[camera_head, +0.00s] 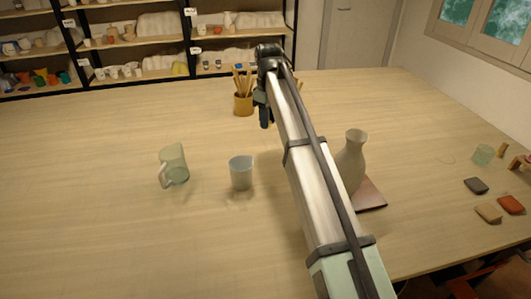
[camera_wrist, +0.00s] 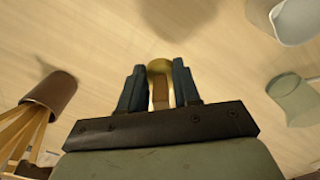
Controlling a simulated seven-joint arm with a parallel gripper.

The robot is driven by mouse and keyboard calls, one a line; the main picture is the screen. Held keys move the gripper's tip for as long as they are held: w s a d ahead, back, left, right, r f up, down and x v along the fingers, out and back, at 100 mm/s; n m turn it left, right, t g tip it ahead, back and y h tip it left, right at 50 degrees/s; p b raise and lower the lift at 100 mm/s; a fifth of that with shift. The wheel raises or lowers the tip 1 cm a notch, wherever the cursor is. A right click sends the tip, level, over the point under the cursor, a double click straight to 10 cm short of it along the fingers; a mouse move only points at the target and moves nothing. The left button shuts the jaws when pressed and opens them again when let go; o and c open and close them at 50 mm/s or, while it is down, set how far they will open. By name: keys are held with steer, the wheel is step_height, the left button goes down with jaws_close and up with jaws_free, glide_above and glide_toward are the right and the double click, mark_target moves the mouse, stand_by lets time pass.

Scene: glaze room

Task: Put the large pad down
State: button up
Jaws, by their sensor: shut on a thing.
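My gripper (camera_head: 264,112) is over the far middle of the table in the head view, beside the tool pot. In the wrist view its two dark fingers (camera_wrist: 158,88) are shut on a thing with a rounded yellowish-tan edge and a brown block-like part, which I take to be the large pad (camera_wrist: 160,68). Only a small part of the pad shows between the fingers. In the head view the arm and gripper hide it. I cannot tell whether it touches the table.
A tool pot (camera_head: 243,104) stands close left of my gripper. A pale cup (camera_head: 241,173) and a greenish jug (camera_head: 174,166) stand nearer. A vase (camera_head: 351,160) on a reddish-brown board (camera_head: 371,197) is right of my arm. Several small blocks lie far right. The left table is clear.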

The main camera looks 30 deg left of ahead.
mark_target(267, 153)
steer(key=shift+s+d+f, duration=0.1)
steer(key=shift+s, duration=0.25)
steer(key=shift+d+f, duration=0.1)
steer(key=shift+f, duration=4.85)
steer(key=shift+f, duration=0.1)
steer(key=o, duration=1)
step_height(267, 153, up, 12)
steer(key=shift+r, duration=0.1)
